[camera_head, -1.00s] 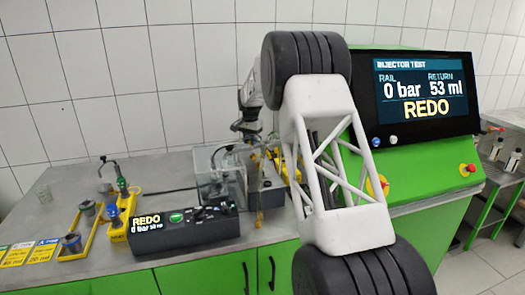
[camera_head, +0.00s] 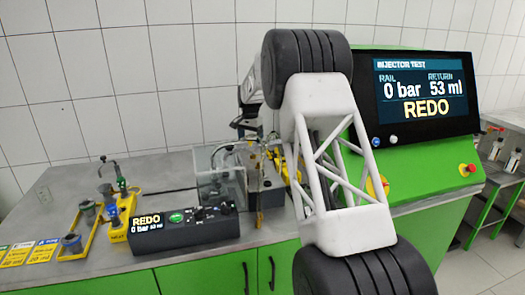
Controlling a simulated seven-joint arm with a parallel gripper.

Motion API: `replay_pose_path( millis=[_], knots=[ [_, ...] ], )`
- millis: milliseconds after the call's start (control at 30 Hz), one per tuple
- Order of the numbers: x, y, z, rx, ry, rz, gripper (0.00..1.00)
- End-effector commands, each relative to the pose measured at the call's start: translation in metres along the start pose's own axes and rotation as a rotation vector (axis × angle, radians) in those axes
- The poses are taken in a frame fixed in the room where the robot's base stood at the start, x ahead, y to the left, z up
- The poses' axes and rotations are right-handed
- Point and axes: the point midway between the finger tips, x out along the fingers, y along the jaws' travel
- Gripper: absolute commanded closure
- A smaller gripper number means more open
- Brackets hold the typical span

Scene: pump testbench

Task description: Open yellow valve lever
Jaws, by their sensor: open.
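My gripper (camera_head: 245,128) is small and far off in the head view, left of my large white arm link. It is open and hangs over the clear-walled box (camera_head: 222,186) on the grey bench. Yellow parts show close to it: a thin upright yellow piece (camera_head: 258,212) at the box's right front, and a yellow part (camera_head: 288,163) beside my arm link. I cannot tell for sure which is the valve lever, nor whether the fingers touch anything. My arm link hides the area further right.
A black control box (camera_head: 184,230) reading REDO stands in front of the clear box. Yellow trays (camera_head: 84,230) with cups and a blue-topped part stand left. A monitor (camera_head: 425,96) on the green console shows 0 bar, 53 ml.

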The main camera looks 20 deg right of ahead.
Motion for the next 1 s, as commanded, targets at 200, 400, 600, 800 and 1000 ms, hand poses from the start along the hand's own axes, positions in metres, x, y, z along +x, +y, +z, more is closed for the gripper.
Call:
replay_pose_path(
  millis=[200, 400, 600, 800, 1000],
  knots=[
    [-0.013, 0.000, 0.000, 0.000, 0.001, -0.001, 0.17],
    [-0.025, 0.000, 0.000, 0.000, 0.001, -0.001, 0.17],
    [-0.035, 0.000, 0.000, 0.000, 0.000, 0.000, 0.17],
    [-0.045, 0.000, 0.000, 0.000, 0.000, 0.000, 0.17],
    [-0.047, 0.000, 0.000, 0.000, 0.000, 0.000, 0.17]
  ],
)
